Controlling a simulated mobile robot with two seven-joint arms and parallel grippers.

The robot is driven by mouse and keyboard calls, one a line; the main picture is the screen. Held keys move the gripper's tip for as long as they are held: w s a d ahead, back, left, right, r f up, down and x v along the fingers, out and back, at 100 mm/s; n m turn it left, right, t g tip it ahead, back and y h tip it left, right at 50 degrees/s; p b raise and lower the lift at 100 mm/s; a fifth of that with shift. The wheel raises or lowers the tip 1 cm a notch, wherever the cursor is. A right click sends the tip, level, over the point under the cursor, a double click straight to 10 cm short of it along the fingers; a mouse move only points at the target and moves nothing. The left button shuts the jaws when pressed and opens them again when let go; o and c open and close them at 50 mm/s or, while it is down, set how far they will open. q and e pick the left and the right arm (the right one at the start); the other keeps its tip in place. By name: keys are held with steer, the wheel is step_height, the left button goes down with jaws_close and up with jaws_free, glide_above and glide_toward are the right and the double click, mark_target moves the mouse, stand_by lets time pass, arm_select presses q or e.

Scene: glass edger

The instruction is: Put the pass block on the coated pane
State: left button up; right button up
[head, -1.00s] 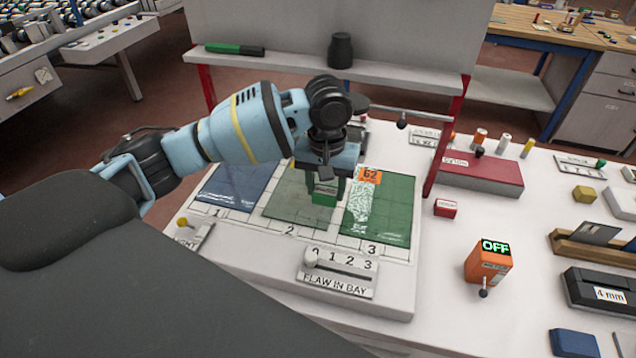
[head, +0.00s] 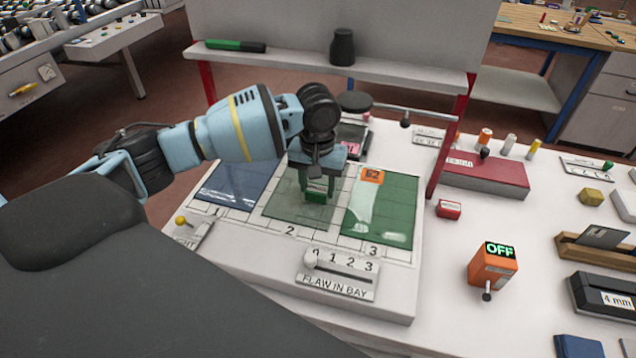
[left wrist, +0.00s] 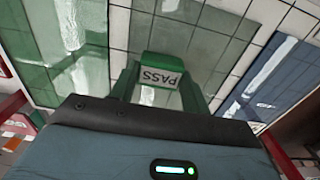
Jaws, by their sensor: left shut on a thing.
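The green pass block (head: 316,197), marked PASS in the left wrist view (left wrist: 160,76), is between the fingers of my left gripper (head: 318,188). That gripper is shut on it, low over the pale grey-green pane (head: 285,207) in bay 2. I cannot tell whether the block touches the pane. A blue pane (head: 232,187) lies in bay 1, and a darker green pane (head: 398,200) with an orange tag (head: 372,175) lies in bay 3. Which pane is coated is not clear from the pictures. My right gripper is not in view.
A FLAW IN BAY slider (head: 338,275) is at the board's front. A shelf (head: 300,65) on red posts stands behind it. An orange box reading OFF (head: 492,268), a small red box (head: 449,209) and a red block (head: 487,180) are to the right.

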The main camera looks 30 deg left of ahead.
mark_target(318, 188)
arm_select(q)
steer(key=shift+f, duration=0.1)
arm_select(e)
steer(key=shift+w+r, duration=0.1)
arm_select(q)
steer(key=o, duration=1)
steer(key=shift+r+p, duration=0.55)
steer(key=shift+r, duration=5.65)
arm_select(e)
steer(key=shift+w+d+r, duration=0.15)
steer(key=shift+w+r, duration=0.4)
arm_select(q)
steer(key=shift+f, duration=0.1)
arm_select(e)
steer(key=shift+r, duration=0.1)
